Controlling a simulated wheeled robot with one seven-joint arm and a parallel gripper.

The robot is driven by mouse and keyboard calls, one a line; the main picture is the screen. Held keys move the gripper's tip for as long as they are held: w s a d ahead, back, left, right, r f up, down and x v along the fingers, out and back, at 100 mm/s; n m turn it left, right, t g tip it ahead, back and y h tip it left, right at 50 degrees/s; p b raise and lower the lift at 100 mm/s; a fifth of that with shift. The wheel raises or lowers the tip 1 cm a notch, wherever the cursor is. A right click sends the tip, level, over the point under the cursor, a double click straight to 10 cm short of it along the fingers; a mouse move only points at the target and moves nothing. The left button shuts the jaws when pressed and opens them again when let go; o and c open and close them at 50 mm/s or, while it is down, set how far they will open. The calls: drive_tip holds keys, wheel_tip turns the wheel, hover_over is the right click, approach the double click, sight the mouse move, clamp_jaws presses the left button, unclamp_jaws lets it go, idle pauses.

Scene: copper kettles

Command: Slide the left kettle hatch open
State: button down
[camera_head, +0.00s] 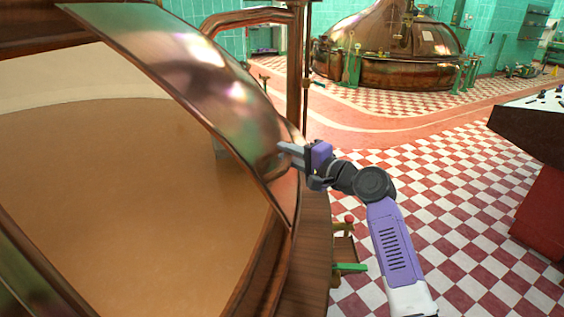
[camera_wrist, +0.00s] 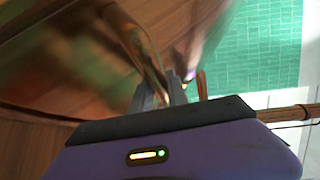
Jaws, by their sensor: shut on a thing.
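The left kettle (camera_head: 300,240) fills the left side of the head view, with a wide opening that shows brown contents (camera_head: 110,190) inside. Its curved, shiny copper hatch panel (camera_head: 190,70) slants across the top of the opening, from upper left down to the right. My gripper (camera_head: 288,150) is at the panel's right side, fingers pointing left. In the wrist view my gripper (camera_wrist: 170,90) is shut on a thin curved copper part (camera_wrist: 138,45), seemingly of the hatch. The fingertips blur into it, so I cannot tell whether it is a handle or the rim.
A second copper kettle (camera_head: 390,45) stands far back. A vertical copper pipe (camera_head: 297,65) rises behind the hatch. A green-topped item (camera_head: 350,267) is low beside the kettle.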

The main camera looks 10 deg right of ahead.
drive_tip(key=c, duration=1.4)
unclamp_jaws()
drive_tip(key=shift+w+d+f, duration=0.1)
drive_tip(key=shift+d+f, duration=0.1)
drive_tip(key=shift+d, duration=0.15)
drive_tip(key=shift+o, duration=0.5)
drive_tip(key=shift+r, duration=0.1)
drive_tip(key=shift+a, duration=0.1)
drive_tip(key=v, duration=0.8)
drive_tip(key=shift+p, duration=0.35)
